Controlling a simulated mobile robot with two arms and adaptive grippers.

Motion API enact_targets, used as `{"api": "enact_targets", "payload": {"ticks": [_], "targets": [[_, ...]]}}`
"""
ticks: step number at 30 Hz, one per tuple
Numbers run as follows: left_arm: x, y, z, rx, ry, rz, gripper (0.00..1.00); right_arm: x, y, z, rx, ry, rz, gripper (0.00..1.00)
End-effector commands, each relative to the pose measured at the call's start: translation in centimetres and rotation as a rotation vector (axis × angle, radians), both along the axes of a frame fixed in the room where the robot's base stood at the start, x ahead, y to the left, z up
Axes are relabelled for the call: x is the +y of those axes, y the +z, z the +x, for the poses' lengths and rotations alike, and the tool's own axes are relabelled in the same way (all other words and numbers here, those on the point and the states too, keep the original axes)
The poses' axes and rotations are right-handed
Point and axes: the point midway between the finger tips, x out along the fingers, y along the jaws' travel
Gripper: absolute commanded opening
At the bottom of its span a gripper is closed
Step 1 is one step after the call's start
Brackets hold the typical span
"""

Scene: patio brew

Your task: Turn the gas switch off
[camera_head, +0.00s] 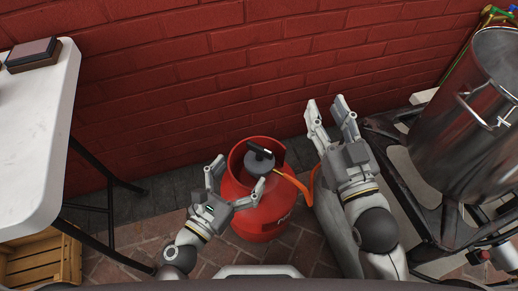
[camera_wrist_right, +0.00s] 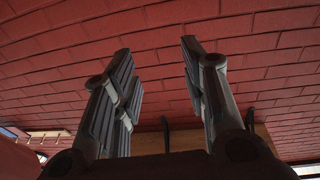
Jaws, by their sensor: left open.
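A red gas cylinder (camera_head: 262,222) stands on the brick floor against the wall. On its top, inside the red collar, sits a grey regulator (camera_head: 257,166) with a black switch lever (camera_head: 261,150). My left gripper (camera_head: 237,176) is open just to the left and front of the regulator, its two fingers apart and nothing between them. I cannot tell whether a finger touches the regulator. My right gripper (camera_head: 327,106) is raised to the right of the cylinder, open and empty. In the right wrist view its fingers (camera_wrist_right: 155,52) are apart before the brick wall.
An orange hose (camera_head: 296,184) runs from the regulator to the right, behind my right arm. A large steel pot (camera_head: 470,130) stands on a dark metal stand (camera_head: 388,150) at the right. A white table (camera_head: 48,130) and a wooden crate (camera_head: 42,262) are at the left.

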Motion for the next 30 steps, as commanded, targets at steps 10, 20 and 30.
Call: {"api": "enact_targets", "payload": {"ticks": [10,20,30], "targets": [[-3.5,0.2,5.6,-0.002,0.0,0.002,0.91,-0.4,-2.7,0.0,0.147,-0.01,-0.039,0.4],[-4.6,-0.1,7.4,0.0,0.001,0.005,0.91,-0.5,-3.1,0.0,0.162,-0.011,-0.042,0.4],[-4.6,-0.1,7.4,0.0,0.0,0.005,0.73,-0.5,-3.1,0.0,0.162,-0.011,-0.042,0.4]]}}
